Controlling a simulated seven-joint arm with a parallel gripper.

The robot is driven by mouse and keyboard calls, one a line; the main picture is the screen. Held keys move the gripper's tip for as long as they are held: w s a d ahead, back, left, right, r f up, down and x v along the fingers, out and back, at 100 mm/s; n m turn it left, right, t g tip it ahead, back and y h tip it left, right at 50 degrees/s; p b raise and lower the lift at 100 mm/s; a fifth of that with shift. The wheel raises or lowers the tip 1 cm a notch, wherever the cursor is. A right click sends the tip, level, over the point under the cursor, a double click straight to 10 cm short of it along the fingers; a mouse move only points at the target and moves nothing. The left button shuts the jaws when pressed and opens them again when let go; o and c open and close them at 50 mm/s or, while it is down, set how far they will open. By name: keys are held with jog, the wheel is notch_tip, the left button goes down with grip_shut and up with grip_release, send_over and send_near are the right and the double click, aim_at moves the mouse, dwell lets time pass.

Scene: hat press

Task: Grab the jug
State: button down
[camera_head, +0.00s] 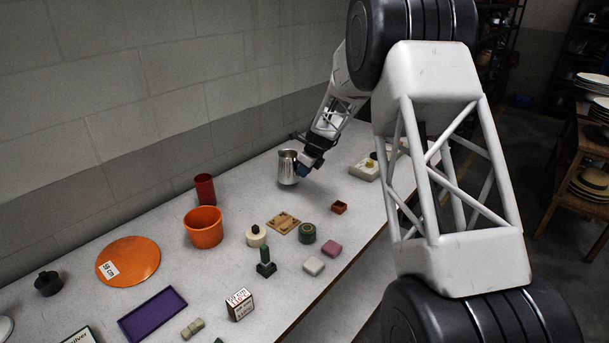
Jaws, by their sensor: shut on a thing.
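The jug (286,168) is a shiny metal pitcher towards the far end of the grey table. It looks upright; I cannot tell whether its base touches the table. My gripper (301,163) is at the right side of the jug, shut on it. The fingertips are small and partly hidden, so the exact grip point is unclear.
The table (215,270) holds an orange pot (204,228), a red cup (205,189), an orange disc (128,261), a purple tray (153,314) and several small items. A boxy device (364,170) stands right of the jug. A wall runs along the left.

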jog(key=s+d+r, duration=0.1)
jog(key=s, duration=1.4)
jog(key=shift+s+d+r, duration=0.25)
jog(key=shift+s+r, duration=0.1)
dwell(0.3)
jog(key=shift+s, duration=0.1)
dwell(0.3)
